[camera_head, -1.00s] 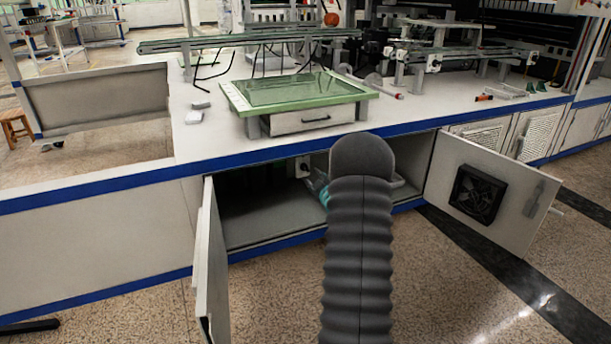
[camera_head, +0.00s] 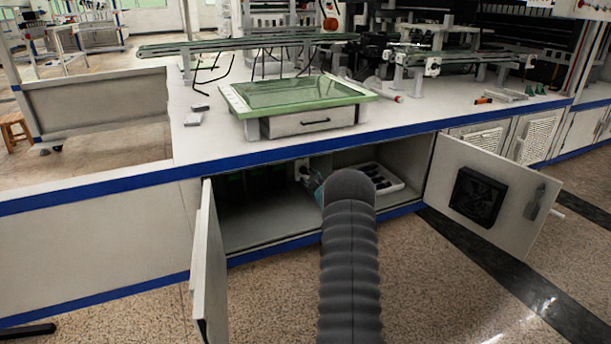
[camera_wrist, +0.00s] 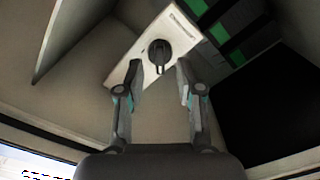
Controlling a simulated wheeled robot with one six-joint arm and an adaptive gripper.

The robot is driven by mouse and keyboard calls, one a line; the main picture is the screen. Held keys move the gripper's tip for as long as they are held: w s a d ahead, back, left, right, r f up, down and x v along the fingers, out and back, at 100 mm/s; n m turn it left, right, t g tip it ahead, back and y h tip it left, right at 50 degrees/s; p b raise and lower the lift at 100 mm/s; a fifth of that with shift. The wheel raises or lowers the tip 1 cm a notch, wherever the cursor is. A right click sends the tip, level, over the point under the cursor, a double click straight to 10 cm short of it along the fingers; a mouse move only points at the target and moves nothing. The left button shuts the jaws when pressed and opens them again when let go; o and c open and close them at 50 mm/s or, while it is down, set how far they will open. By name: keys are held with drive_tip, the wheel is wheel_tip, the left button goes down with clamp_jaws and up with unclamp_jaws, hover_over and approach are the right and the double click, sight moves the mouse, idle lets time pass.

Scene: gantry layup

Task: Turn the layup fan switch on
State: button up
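The fan switch is a black rotary knob (camera_wrist: 157,50) on a white plate (camera_wrist: 183,51) inside the open cabinet, seen in the wrist view. In the head view, the white plate (camera_head: 301,168) shows small at the back of the cabinet, and its knob cannot be made out. My gripper (camera_wrist: 160,73) is open, its two fingers apart, one on each side of the knob as seen in the picture. Whether the fingertips touch the knob or plate cannot be told. In the head view, my arm hides most of my gripper.
The left cabinet door (camera_head: 208,270) and right door (camera_head: 490,190) stand open. A black fan (camera_head: 477,196) is on the right door. A white tray with dark items (camera_head: 391,184) lies inside at right. The worktop (camera_head: 235,148) overhangs the opening.

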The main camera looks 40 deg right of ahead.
sight(306, 173)
drive_tip(key=shift+x, duration=1.7)
clamp_jaws()
